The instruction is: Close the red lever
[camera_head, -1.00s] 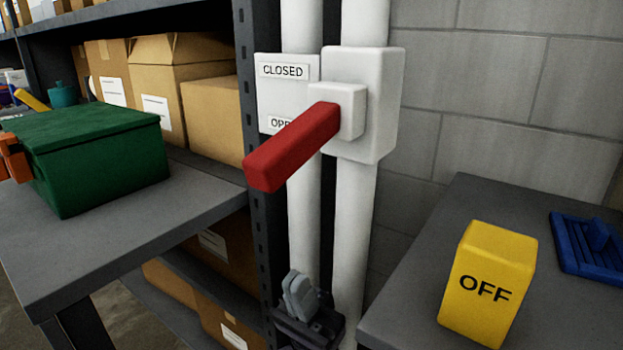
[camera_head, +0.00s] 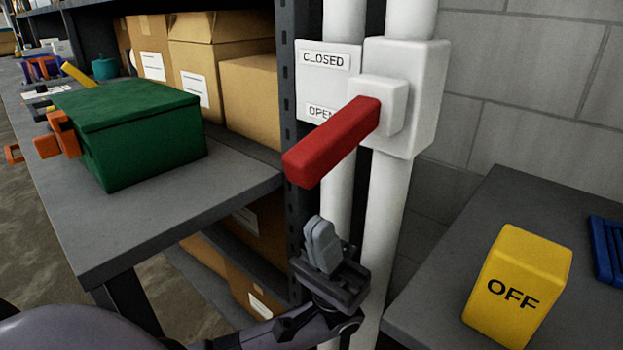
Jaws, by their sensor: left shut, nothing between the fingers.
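The red lever (camera_head: 332,143) sticks out from a white box (camera_head: 408,100) on the white pipes and slants down to the left. A white plate beside it carries a CLOSED label (camera_head: 323,59) above and an OPEN label (camera_head: 321,112) below. The lever lies level with or below the OPEN label and partly covers the plate. My left gripper (camera_head: 321,232) is below the lever, fingers pointing up and together, with nothing between them. A gap shows between the fingertips and the lever. My right gripper is not in view.
A green box (camera_head: 140,143) with an orange latch stands on the grey table (camera_head: 150,225) at left. Cardboard boxes (camera_head: 222,55) fill the shelf behind. A yellow OFF block (camera_head: 517,287) and a blue object (camera_head: 607,248) sit on the right table (camera_head: 440,280).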

